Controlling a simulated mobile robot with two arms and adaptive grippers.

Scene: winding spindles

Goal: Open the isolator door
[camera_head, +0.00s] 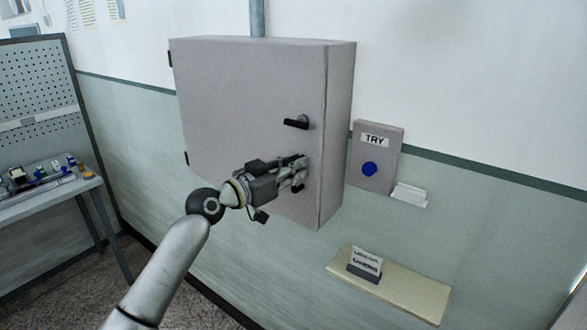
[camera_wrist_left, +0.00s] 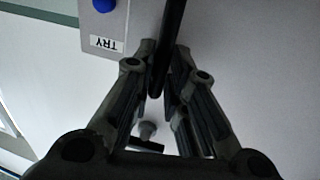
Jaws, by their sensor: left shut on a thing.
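The isolator (camera_head: 240,80) is a grey wall cabinet, and its front door looks closed. A black lever handle (camera_head: 297,122) sticks out sideways from the door near its right edge. My left gripper (camera_head: 297,173) is at the door's lower right, below that lever. In the left wrist view its fingers (camera_wrist_left: 160,85) are shut on a dark bar (camera_wrist_left: 166,45), which looks like a lower handle of the door. The fingers hide much of this bar in the head view. A black lever on a round base (camera_wrist_left: 147,133) shows between the fingers lower in the wrist view. My right gripper is not in view.
A grey TRY box (camera_head: 378,160) with a blue button is on the wall right of the cabinet. A small shelf (camera_head: 410,290) with a sign (camera_head: 364,265) is below. A bench (camera_head: 45,207) with small parts stands at the left. The wall below the cabinet is clear.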

